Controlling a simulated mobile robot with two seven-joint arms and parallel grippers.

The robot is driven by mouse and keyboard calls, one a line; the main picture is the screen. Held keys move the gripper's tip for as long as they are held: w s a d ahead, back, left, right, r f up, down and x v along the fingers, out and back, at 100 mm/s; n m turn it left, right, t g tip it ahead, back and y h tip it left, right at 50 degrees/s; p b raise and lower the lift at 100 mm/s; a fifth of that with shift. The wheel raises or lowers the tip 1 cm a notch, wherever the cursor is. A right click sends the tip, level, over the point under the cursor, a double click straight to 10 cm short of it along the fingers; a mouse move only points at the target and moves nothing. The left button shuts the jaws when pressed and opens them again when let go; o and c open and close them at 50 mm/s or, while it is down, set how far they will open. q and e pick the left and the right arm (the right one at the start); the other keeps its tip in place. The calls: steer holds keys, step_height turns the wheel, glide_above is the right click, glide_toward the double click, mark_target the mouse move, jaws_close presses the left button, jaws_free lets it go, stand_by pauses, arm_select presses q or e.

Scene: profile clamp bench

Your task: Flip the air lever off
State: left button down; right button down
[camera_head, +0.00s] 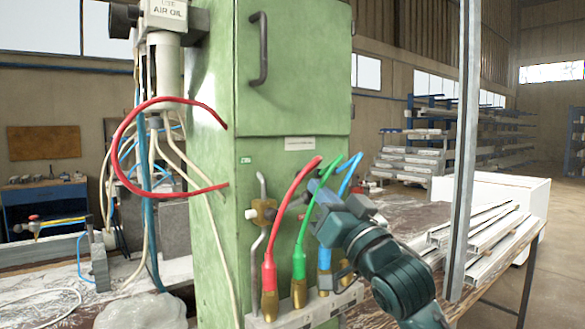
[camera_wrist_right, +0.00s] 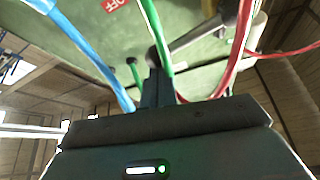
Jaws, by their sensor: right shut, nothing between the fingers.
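The green cabinet (camera_head: 215,110) carries a brass valve (camera_head: 263,212) with grey pipe above and below it on its front. In the right wrist view, a grey bar (camera_wrist_right: 197,37) that looks like the lever runs beside my fingers, below a red OFF label (camera_wrist_right: 113,4). In the head view I cannot pick the lever out; my gripper and the hoses cover that area. My right gripper (camera_head: 317,190) is at the cabinet front among the hoses, with its fingers (camera_wrist_right: 155,82) together and empty. I cannot tell whether they touch the bar. My left gripper is out of view.
Red (camera_head: 285,212), green (camera_head: 304,230) and blue (camera_head: 325,250) hoses rise from brass fittings close around my right gripper. A red hose (camera_head: 125,130) loops at the cabinet's left. A metal post (camera_head: 464,150) and aluminium profiles (camera_head: 480,240) stand to the right.

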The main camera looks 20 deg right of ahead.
steer(key=shift+w+d+f+m+h, duration=0.1)
steer(key=shift+d+f+m+h, duration=0.15)
steer(key=shift+f+m+h, duration=0.55)
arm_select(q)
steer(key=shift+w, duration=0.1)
arm_select(e)
steer(key=shift+f, duration=0.2)
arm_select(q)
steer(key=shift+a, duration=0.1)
